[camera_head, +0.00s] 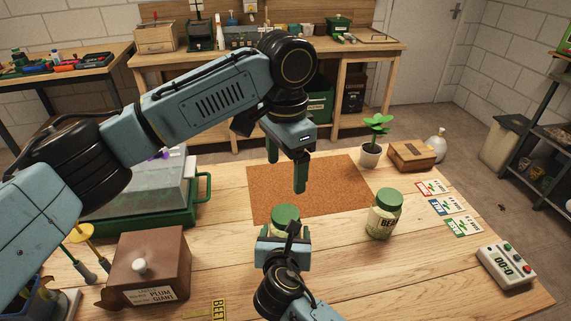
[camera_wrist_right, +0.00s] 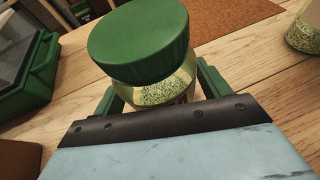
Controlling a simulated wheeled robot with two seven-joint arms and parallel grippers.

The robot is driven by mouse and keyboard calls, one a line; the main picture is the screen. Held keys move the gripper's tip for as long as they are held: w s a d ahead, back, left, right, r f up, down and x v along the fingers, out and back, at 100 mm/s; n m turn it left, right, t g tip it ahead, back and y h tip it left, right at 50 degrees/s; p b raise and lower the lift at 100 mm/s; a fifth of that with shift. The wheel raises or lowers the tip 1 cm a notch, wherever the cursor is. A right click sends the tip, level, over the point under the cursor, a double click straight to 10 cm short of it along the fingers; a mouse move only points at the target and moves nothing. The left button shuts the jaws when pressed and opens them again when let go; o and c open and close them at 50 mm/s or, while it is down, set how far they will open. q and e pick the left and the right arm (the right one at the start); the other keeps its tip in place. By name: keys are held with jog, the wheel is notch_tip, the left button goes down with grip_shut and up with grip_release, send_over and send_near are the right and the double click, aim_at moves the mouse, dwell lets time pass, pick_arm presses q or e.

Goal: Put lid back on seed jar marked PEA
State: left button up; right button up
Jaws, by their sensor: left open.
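A glass jar (camera_wrist_right: 165,90) with pale green seeds inside stands on the wooden table, and its label is hidden from me. A green lid (camera_wrist_right: 140,40) sits on top of it; the lid also shows in the head view (camera_head: 285,213). My right gripper (camera_head: 284,238) is low at the jar, with one finger on each side of the glass, and appears shut on it. My left gripper (camera_head: 286,177) is open and empty, fingers pointing down, above and behind the lid. A second jar (camera_head: 382,222), green-lidded and marked BEA, stands to the right.
A cork mat (camera_head: 330,185) lies behind the jars. A brown box (camera_head: 150,262) with a white knob and a green-based clear propagator (camera_head: 180,222) stand left. A potted seedling (camera_head: 370,155), cards (camera_head: 450,207) and a timer (camera_head: 505,265) are right.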

jog(key=shift+o, duration=1.1)
jog(key=d+p+v, duration=0.1)
jog(key=p+v, duration=0.2)
jog(key=v, duration=1)
jog(key=shift+s+a, duration=0.25)
jog(key=shift+a, duration=0.2)
